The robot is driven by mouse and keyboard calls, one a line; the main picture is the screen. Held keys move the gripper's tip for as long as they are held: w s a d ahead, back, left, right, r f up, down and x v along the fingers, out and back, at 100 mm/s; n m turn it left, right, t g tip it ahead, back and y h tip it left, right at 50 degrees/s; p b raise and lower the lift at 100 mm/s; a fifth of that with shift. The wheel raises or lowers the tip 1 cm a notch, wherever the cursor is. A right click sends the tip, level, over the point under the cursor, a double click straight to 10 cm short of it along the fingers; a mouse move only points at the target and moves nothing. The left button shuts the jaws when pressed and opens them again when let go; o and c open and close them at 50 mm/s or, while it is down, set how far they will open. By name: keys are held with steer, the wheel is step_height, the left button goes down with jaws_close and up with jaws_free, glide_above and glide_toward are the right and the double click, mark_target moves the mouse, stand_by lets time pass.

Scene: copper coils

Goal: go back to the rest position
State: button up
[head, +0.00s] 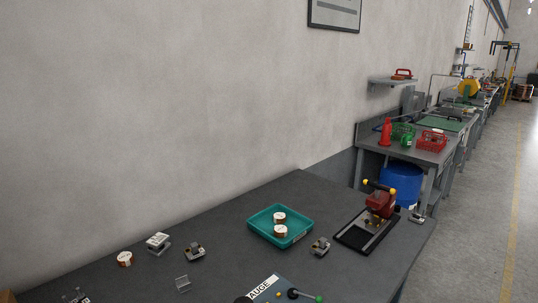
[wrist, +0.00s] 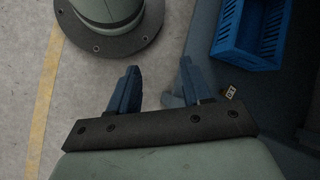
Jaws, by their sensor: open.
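My gripper (wrist: 155,82) shows in the wrist view with its two blue fingers apart and nothing between them. Below it in that view is bare grey floor. The gripper is not in the head view. In the head view, two copper coils (head: 280,231) sit in a teal tray (head: 252,228) on the dark table (head: 335,208). Another copper coil (head: 124,259) stands on the table at the left.
A blue crate (wrist: 252,32) is at the upper right of the wrist view. A yellow floor line (wrist: 45,90) runs at the left. The table also bears a red press (head: 380,204), small metal fixtures (head: 194,252) and a gauge plate (head: 264,287). A wall stands behind.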

steer(key=s+a+n+g, duration=0.1)
steer(key=s+a+g, duration=0.1)
steer(key=s+a, duration=0.3)
steer(key=s+a+g, duration=0.2)
steer(key=s, duration=0.5)
step_height(320, 180, down, 7)
steer(key=d+n+t+h, duration=0.1)
steer(key=n+t+h, duration=0.1)
steer(key=h, duration=0.2)
steer(key=shift+d+h, duration=0.2)
steer(key=shift+h, duration=0.1)
steer(key=shift+r, duration=0.1)
